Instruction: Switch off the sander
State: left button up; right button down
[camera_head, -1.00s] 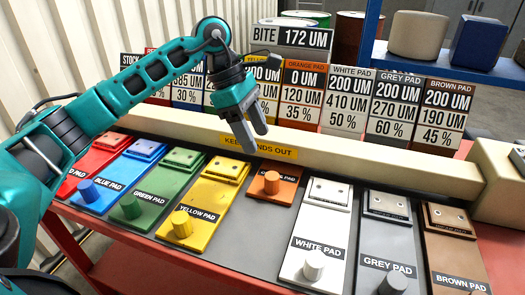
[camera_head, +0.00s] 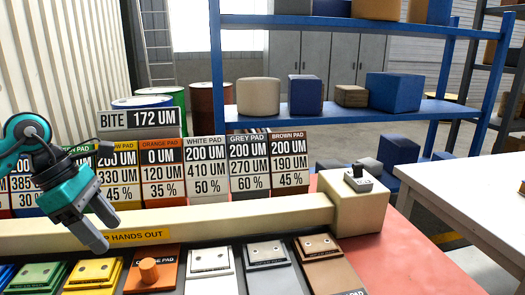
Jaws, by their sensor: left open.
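The sander is a long cream beam (camera_head: 230,219) with a cream end housing (camera_head: 355,215) at its right. A small light grey box with a black lever (camera_head: 358,177), seemingly the switch, sits on top of the housing. I cannot tell its on or off position. My left gripper (camera_head: 104,230) is open and empty, pointing down by the left part of the beam near the yellow "hands out" sign (camera_head: 138,236). It is well to the left of the switch box. My right gripper is not in view.
Colored pads, including an orange one with a knob (camera_head: 148,270), line the front of the beam. Number signs (camera_head: 205,165) and a "BITE 172 UM" sign (camera_head: 140,121) stand behind it. A white table (camera_head: 470,200) is at right. Red surface (camera_head: 395,250) beside the housing is clear.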

aim_at(358, 168)
jog(key=k, duration=0.9)
